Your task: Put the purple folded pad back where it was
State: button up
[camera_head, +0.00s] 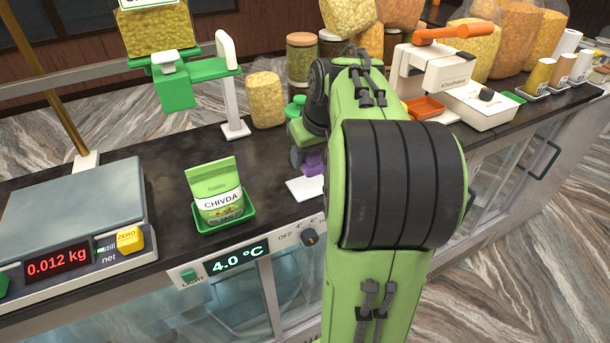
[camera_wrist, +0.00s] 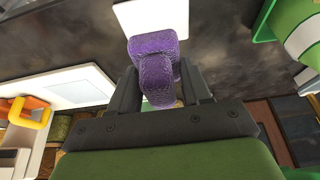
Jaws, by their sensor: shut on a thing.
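The purple folded pad (camera_wrist: 155,58) is held between the two fingers of my gripper (camera_wrist: 160,92) in the wrist view. In the head view the pad (camera_head: 313,162) shows in part beside my green arm, just above a white flat square (camera_head: 304,188) on the dark counter. The white square also shows in the wrist view (camera_wrist: 150,18), just beyond the pad. I cannot tell whether the pad touches it. My gripper (camera_head: 305,155) is partly hidden by my arm in the head view.
A green tray (camera_head: 236,222) with a Chivda packet (camera_head: 215,190) stands left of the white square. A scale (camera_head: 75,205) reads 0.012 kg at far left. A white machine (camera_head: 440,75) and an orange tray (camera_head: 425,107) are at right. Snack bags and jars stand behind.

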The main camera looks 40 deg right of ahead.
aim_at(308, 184)
jog(key=f, duration=0.5)
jog(key=shift+w+f, duration=0.1)
jog(key=shift+w, duration=0.15)
jog(key=shift+s, duration=0.2)
jog(key=shift+f+b, duration=0.15)
jog(key=shift+b, duration=0.3)
jog(key=o, duration=1)
jog(key=shift+w, duration=0.1)
